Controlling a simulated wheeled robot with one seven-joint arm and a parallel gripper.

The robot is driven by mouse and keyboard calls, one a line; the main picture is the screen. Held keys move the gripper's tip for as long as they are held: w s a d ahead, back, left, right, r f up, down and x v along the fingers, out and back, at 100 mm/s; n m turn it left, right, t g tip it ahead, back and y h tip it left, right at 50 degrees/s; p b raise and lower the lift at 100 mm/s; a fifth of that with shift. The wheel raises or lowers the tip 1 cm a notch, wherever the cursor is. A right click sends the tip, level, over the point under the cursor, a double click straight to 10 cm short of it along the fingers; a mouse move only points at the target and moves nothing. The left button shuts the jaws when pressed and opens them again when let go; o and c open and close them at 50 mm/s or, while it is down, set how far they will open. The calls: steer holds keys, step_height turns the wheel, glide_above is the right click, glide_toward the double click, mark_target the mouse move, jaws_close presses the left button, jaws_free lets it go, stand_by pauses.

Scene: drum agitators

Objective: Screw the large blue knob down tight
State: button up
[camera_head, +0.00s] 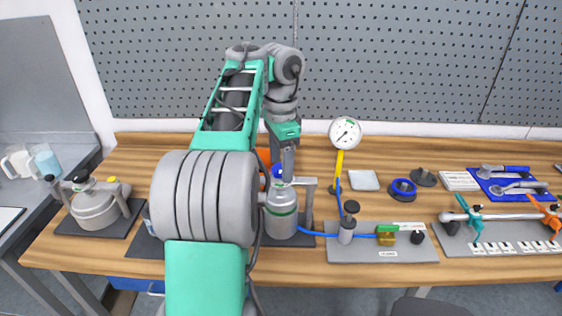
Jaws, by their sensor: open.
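A blue knob (277,172) shows just above a grey vessel with a green band (281,212), near the middle of the bench and partly behind my arm. The vessel stands on a dark base plate with a metal bracket (309,200) at its right. My gripper (287,166) points down close to the knob, slightly to its right in the picture. It is open, and I see nothing held in it. Whether its fingers touch the knob or are around it cannot be told. My arm hides the vessel's left side.
A dial gauge (345,133) on a yellow stand and a grey plate with a valve assembly (383,252) stand to the right. A lidded pot (94,208) stands at the left. A pegboard (400,60) closes the back.

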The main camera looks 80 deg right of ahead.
step_height(320, 180, up, 8)
steer(key=p, duration=0.7)
steer(key=shift+f, duration=0.1)
steer(key=w+a+f+n+t+h, duration=0.1)
steer(key=w+a+f+n+h, duration=0.2)
steer(key=w+a+n, duration=1.65)
steer(key=w+a+f+n+t+y, duration=0.1)
steer(key=w+a+f+n, duration=0.1)
steer(key=a, duration=0.7)
steer(key=w+a+f+n+t+y, duration=0.1)
steer(key=w+a+f+n, duration=0.1)
steer(key=a, duration=0.7)
steer(key=w+a+f+n+t+y, duration=0.1)
steer(key=a+f+n, duration=0.3)
steer(key=a, duration=0.5)
steer(key=shift+w+n+t+b, duration=0.3)
steer(key=shift+w+n, duration=0.35)
steer(key=shift+w, duration=0.05)
